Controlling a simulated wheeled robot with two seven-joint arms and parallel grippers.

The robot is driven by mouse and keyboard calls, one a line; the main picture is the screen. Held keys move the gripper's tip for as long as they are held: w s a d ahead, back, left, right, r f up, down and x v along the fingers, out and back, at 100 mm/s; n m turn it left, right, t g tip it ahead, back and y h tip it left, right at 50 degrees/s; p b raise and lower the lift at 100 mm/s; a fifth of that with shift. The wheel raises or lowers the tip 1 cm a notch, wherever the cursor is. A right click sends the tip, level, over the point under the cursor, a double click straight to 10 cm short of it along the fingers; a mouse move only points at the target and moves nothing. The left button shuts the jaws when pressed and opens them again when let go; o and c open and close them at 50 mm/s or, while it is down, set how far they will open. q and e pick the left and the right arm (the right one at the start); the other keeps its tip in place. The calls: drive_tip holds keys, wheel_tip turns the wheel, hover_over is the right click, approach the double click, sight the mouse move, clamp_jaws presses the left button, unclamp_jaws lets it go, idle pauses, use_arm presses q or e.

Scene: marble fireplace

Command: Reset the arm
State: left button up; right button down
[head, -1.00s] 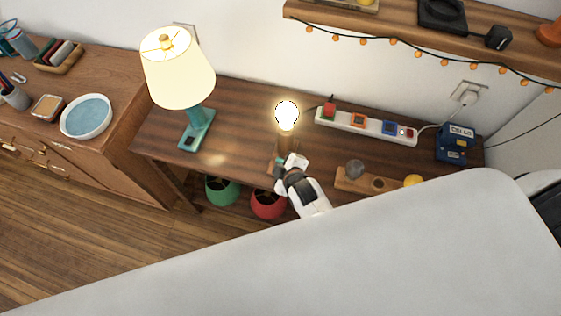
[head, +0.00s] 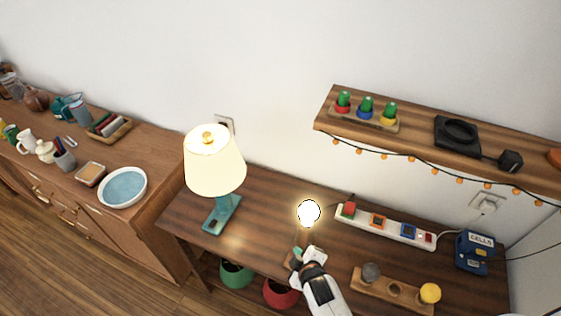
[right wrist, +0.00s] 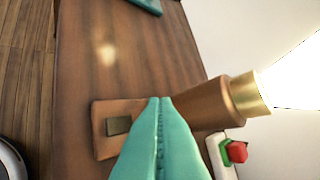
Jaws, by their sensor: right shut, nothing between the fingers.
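My right gripper (head: 303,254) is over the brown desk, just in front of a small lamp with a lit round bulb (head: 308,213). In the right wrist view its teal fingers (right wrist: 160,102) are pressed together with nothing between them. The lamp's copper-brown body (right wrist: 205,104) lies behind and right of the fingertips there, and its flat base (right wrist: 105,112) with a dark switch plate (right wrist: 118,126) shows left of them. I cannot tell whether the fingers touch the lamp. In the head view the gripper and arm partly hide the lamp's base. My left gripper is not in view.
A teal table lamp (head: 222,215) stands left on the desk. A white power strip (head: 380,228), a blue box (head: 474,253) and a wooden block with balls (head: 395,287) lie right. A wall shelf (head: 440,148) with string lights overhangs the back. Bare desk lies between the two lamps.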

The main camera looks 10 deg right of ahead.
drive_tip(key=s+d+r+m+g, duration=0.45)
drive_tip(key=s+r, duration=0.25)
drive_tip(key=s, duration=0.2)
drive_tip(key=s+d+r+m+g, duration=0.3)
drive_tip(key=s+r+m, duration=0.2)
drive_tip(key=s+r, duration=0.4)
wheel_tip(320, 180, down, 34)
drive_tip(key=s+b, duration=0.2)
drive_tip(key=b, duration=0.5)
drive_tip(key=s+d+f+g+b, duration=0.1)
drive_tip(key=s+f+b, duration=0.2)
drive_tip(key=s+f, duration=0.5)
drive_tip(key=s+d+f+g+b, duration=0.1)
drive_tip(key=s+f+b, duration=0.2)
drive_tip(key=s+f, duration=0.5)
wheel_tip(320, 180, down, 7)
drive_tip(key=shift+d+r+n+h, duration=0.2)
drive_tip(key=shift+d+n+h, duration=0.1)
drive_tip(key=shift+d+n, duration=0.15)
